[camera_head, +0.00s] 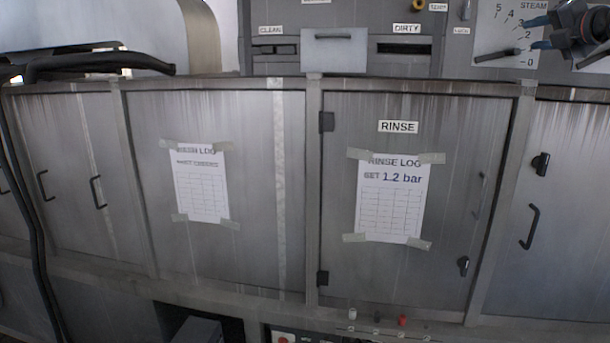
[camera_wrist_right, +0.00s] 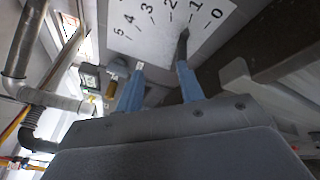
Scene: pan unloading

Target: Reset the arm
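My right gripper (camera_head: 532,34) is at the top right of the head view, in front of the steam dial plate (camera_head: 487,35). Its two blue fingers are apart, with nothing visible held between them. The dark steam lever (camera_head: 497,56) points near the 1 mark, its end close to the lower finger. In the right wrist view the open gripper (camera_wrist_right: 158,78) faces the numbered dial (camera_wrist_right: 145,35). The lever (camera_wrist_right: 182,50) shows by the tip of the right-hand finger; I cannot tell whether they touch. My left gripper is not in view.
Metal cabinet doors fill the middle, including the RINSE door (camera_head: 450,170) with its taped rinse log (camera_head: 390,200). CLEAN and DIRTY slots (camera_head: 403,48) are above. Black hoses (camera_head: 90,65) run at the left. Pipes (camera_wrist_right: 55,100) show left in the wrist view.

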